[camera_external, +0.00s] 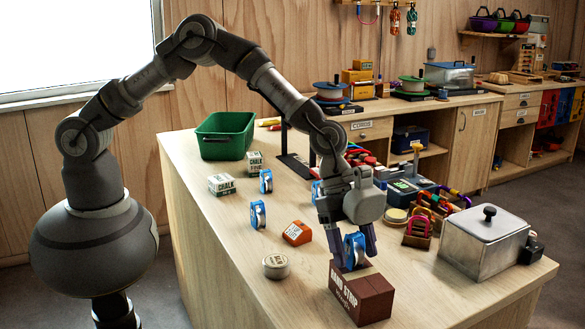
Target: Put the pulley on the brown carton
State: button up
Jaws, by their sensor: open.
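The brown carton (362,299) sits near the front edge of the wooden counter, with white lettering on its side. A blue pulley (355,249) with a silver wheel stands upright at the carton's top, near its back edge, and seems to rest on it. My gripper (353,254) points down over the carton with its fingers open on either side of this pulley. The fingers hide part of the pulley, and I cannot tell whether they touch it. More blue pulleys stand on the counter, one at the centre left (258,215) and one behind it (266,181).
A green bin (225,136) and chalk boxes (222,185) are farther back.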

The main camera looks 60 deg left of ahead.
jog(key=p+v, duration=0.1)
jog(key=v, duration=1.1)
jog(key=shift+p, duration=0.4)
jog(key=shift+r, duration=0.1)
jog(key=w+a+r+n+t+y, duration=0.1)
jog(key=w+a+r+n+t, duration=0.35)
jog(key=a+r, duration=0.65)
jog(key=w+a+r+n+t+y, duration=0.1)
jog(key=w+a+r+n+t, duration=0.4)
jog(key=r, duration=1)
jog(key=s+a+r+n+t+y, duration=0.2)
jog(key=s+a+r, duration=0.4)
jog(key=a+r, duration=0.6)
jog(key=s+a+r+n+t+y, duration=0.2)
jog(key=s+a+r+n+t, duration=0.2)
jog(key=a+r, duration=0.9)
notch_tip(320, 180, up, 2)
jog(key=s+n, duration=0.2)
jog(key=shift+s+a, duration=0.3)
